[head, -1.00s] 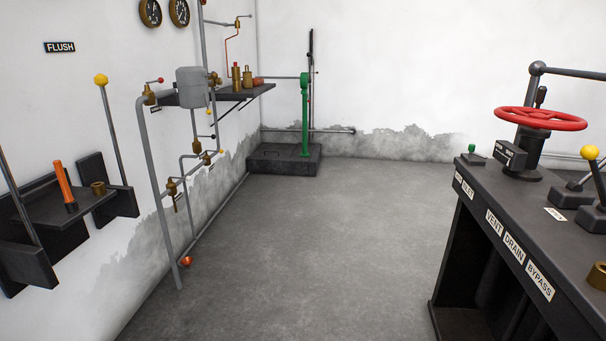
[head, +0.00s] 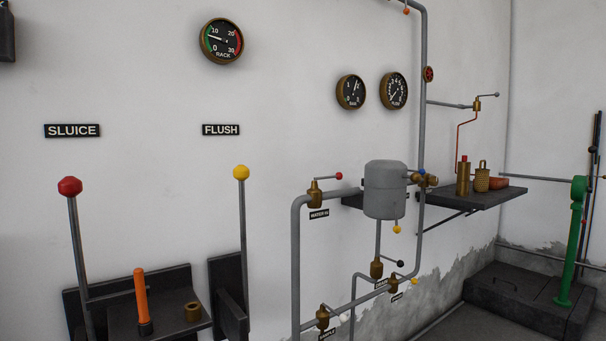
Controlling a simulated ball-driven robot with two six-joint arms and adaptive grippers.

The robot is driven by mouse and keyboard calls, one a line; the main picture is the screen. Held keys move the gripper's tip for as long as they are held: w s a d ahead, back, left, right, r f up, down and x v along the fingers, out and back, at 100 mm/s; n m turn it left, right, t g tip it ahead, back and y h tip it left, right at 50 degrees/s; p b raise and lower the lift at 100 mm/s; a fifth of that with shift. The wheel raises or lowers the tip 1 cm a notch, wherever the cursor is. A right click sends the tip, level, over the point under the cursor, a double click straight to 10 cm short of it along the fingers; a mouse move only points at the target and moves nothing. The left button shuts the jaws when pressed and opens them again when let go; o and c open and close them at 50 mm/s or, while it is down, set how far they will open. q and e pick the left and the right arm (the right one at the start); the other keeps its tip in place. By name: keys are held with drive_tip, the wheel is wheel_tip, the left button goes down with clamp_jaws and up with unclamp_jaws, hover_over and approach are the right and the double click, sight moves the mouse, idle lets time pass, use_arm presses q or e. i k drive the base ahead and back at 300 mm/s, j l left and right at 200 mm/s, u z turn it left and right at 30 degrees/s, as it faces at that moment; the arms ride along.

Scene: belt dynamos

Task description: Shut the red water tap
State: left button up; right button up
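A brass tap (head: 315,194) with a thin lever ending in a red knob (head: 339,176) sits in the grey pipe on the left of the grey tank (head: 385,190). A label (head: 319,215) that seems to read WATER IN is below it. The lever points right, roughly along the short horizontal pipe towards the tank. Neither of my grippers shows in the head view.
Taps with yellow (head: 397,230), black (head: 400,263) and blue knobs are close by. A dark shelf (head: 490,199) with brass vessels stands out at the right. Tall SLUICE (head: 70,187) and FLUSH (head: 241,173) levers rise at the left. A small red handwheel (head: 428,74) is higher up.

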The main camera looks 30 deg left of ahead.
sight(338, 175)
drive_tip(key=i+l+u, duration=0.55)
drive_tip(key=u, duration=0.15)
drive_tip(key=i+l+u, duration=0.45)
drive_tip(key=l+u, duration=0.2)
drive_tip(key=l, duration=0.15)
drive_tip(key=i+l+u, duration=0.15)
drive_tip(key=l+u, duration=0.2)
drive_tip(key=l, duration=0.15)
